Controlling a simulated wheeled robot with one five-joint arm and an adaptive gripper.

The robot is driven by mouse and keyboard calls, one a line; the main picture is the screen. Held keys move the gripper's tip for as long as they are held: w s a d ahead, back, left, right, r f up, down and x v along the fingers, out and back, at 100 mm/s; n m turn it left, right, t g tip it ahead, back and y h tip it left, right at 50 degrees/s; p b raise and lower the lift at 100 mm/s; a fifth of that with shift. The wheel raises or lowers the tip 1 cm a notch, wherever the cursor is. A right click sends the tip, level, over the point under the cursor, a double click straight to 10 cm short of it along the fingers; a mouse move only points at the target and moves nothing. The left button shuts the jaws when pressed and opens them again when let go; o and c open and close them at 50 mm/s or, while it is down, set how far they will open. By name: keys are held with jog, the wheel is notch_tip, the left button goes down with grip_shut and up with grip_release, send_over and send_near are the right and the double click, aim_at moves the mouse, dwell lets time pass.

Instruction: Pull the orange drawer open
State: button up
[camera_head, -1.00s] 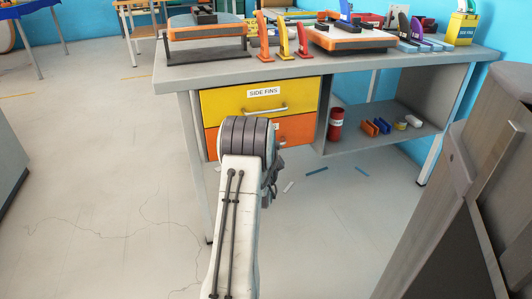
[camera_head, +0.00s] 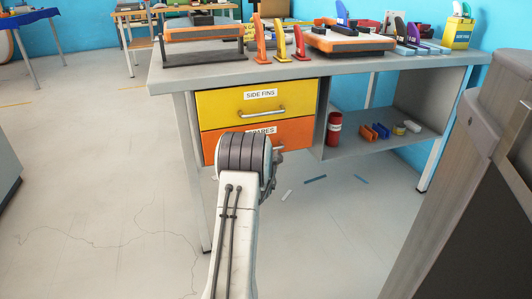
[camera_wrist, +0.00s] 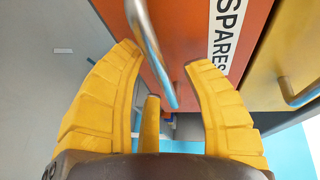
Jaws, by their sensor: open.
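The orange drawer (camera_head: 290,131) is shut, below the yellow drawer (camera_head: 225,104) in the workbench. Its label reads SPARES, partly covered by my arm in the head view. In the wrist view, turned on its side, the orange front (camera_wrist: 187,22) shows with its silver bar handle (camera_wrist: 151,50). My gripper (camera_wrist: 163,56) is open, its yellow fingers on either side of the handle. I cannot tell whether they touch it or how deep it sits between them.
The yellow drawer, labelled SIDE FINS, is shut with its own handle (camera_head: 262,112). The workbench top (camera_head: 240,71) holds fins and boards. A red can (camera_head: 334,128) stands on the open shelf at right. A wooden cabinet (camera_head: 465,180) is near on the right. Floor at left is clear.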

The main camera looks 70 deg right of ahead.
jog(key=shift+c, duration=0.2)
grip_shut()
dwell(0.3)
